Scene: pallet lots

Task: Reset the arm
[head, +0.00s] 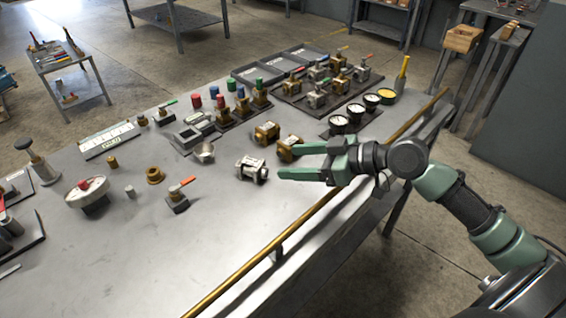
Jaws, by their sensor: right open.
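My right arm comes in from the lower right over the front edge of a grey workbench (235,225). Its green right gripper (282,161) is open, with the fingers pointing left. A brass valve body (287,147) is close to the upper fingertip; I cannot tell whether they touch. A silver valve body (251,170) lies just left of the lower fingertip. Nothing shows held between the fingers. My left gripper is not in this view.
A brass rail (290,226) runs along the bench's front edge. Round black gauges (338,124) and a tray of valves (290,97) stand behind the gripper. A valve with an orange handle (177,198) stands to the left. The bench's lower middle is clear.

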